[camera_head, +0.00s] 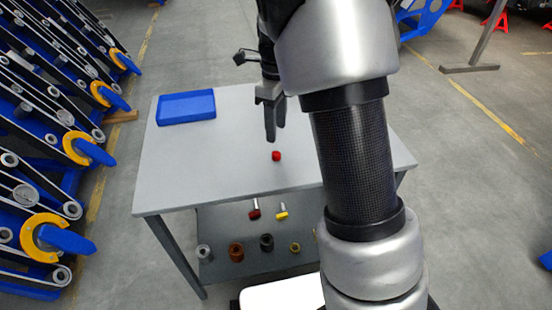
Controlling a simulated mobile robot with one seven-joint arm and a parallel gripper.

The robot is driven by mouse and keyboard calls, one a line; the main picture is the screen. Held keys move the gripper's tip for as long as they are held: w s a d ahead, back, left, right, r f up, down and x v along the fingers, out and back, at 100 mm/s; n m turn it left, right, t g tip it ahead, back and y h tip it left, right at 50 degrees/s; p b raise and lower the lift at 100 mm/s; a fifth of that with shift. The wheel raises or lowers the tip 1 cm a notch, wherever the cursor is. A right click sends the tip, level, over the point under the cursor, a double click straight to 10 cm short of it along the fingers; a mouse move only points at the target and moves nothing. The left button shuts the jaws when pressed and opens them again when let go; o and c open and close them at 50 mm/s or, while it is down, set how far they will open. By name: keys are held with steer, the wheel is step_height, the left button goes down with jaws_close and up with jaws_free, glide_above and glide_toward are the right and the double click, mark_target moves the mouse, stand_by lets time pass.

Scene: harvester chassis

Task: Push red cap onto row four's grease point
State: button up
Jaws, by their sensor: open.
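The red cap (276,156) lies on the grey table top, near the middle of the table. My gripper (272,138) points down just above and slightly left of the cap. It is open and holds nothing; the gap between the fingers is hard to see from here. The harvester chassis (62,150) stands along the left side, with several rows of black arms, rollers and yellow-and-blue ends. The grease points are too small to tell apart, and I cannot tell which row is row four.
The grey table (190,165) carries a blue tray (186,107) at its back left. A lower shelf (222,268) holds several rings and two small tools with red and yellow heads. My arm hides the table's right part. Open floor lies between table and chassis.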

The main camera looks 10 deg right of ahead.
mark_target(276, 153)
step_height(276, 153, down, 8)
steer(key=b, duration=0.2)
steer(key=shift+s+a+f+b, duration=0.1)
steer(key=shift+a+f+b, duration=0.05)
steer(key=shift+b, duration=0.2)
jaws_close()
